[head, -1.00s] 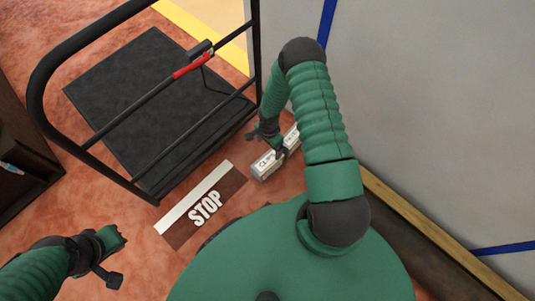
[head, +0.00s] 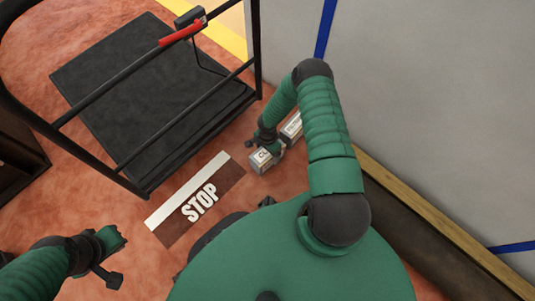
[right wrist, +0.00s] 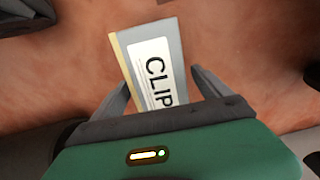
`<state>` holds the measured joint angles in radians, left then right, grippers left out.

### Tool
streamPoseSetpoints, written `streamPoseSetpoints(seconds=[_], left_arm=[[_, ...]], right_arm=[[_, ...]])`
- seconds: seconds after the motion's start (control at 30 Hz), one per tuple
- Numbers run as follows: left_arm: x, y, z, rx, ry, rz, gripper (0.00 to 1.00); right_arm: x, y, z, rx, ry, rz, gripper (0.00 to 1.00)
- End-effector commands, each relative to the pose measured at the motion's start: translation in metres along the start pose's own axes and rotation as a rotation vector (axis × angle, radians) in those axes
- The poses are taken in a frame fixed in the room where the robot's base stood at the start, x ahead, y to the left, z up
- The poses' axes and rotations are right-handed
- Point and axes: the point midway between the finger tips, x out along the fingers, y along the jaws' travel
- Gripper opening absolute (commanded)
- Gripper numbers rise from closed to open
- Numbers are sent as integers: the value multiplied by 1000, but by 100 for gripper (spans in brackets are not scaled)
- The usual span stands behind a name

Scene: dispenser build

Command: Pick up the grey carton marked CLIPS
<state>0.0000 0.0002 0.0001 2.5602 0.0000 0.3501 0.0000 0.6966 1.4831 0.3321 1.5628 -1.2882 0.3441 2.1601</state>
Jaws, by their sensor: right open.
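The grey carton marked CLIPS (head: 261,161) lies on the reddish floor right of the STOP mat, its middle covered by my right arm in the head view. In the right wrist view the carton (right wrist: 153,58) shows its white label with "CLIP" readable; its near end is hidden behind the gripper body. My right gripper (right wrist: 160,80) is open, one finger on each side of the carton, with a gap visible at the right finger. In the head view the right gripper (head: 264,145) is at the carton. My left gripper (head: 116,260) is open and empty at lower left.
A black platform cart (head: 140,85) with a rail and a red-handled item (head: 182,35) stands at upper left. The STOP mat (head: 195,205) lies flat before it. A grey wall (head: 430,100) with wooden skirting closes the right side. Dark furniture (head: 15,165) stands far left.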

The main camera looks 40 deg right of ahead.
Motion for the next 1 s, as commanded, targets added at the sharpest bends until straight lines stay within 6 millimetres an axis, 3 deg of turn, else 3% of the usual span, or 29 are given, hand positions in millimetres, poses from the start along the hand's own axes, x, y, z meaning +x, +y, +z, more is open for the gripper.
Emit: streamPoseSetpoints(seconds=[0.1, 0.77, 1.0], left_arm=[[-2, 0, -1, 0, 1, 0, 0], [-2, 0, -1, 0, 1, 0, 0], [-2, 0, -1, 0, 1, 0, 0]], right_arm=[[-2, 0, 0, 0, 0, 0, 87], [-2, 0, 0, 0, 0, 0, 1], [-2, -1, 0, 0, 0, -1, 0]])
